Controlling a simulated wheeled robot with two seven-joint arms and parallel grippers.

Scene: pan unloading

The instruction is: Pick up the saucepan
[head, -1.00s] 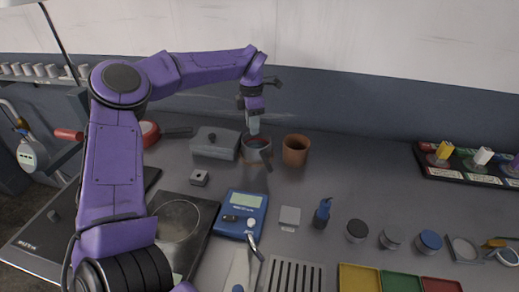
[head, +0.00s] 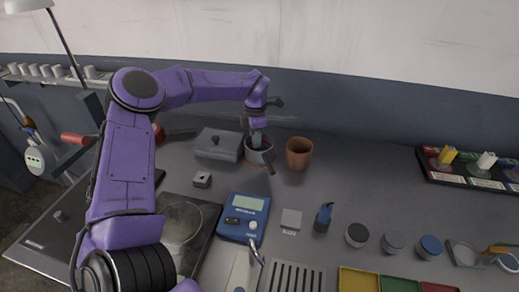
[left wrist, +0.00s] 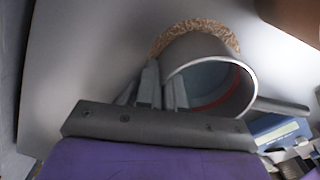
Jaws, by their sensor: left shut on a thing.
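The saucepan (head: 266,156) is a small grey pot at the back of the worktop, its dark handle pointing toward the front. In the left wrist view the saucepan (left wrist: 240,98) shows its round rim, pale inside with a red line, and its handle at right. A speckled brown ring shows along its far side. My left gripper (head: 257,142) reaches down to the pan from above. In the left wrist view the left gripper (left wrist: 162,88) is shut on the pan's wall at the near left rim. The right gripper is not in view.
A brown pot (head: 299,153) stands close at right, and a grey lidded box (head: 217,147) close at left. A blue scale (head: 244,217) and a small grey block (head: 202,180) lie in front. A lamp pole rises at far left.

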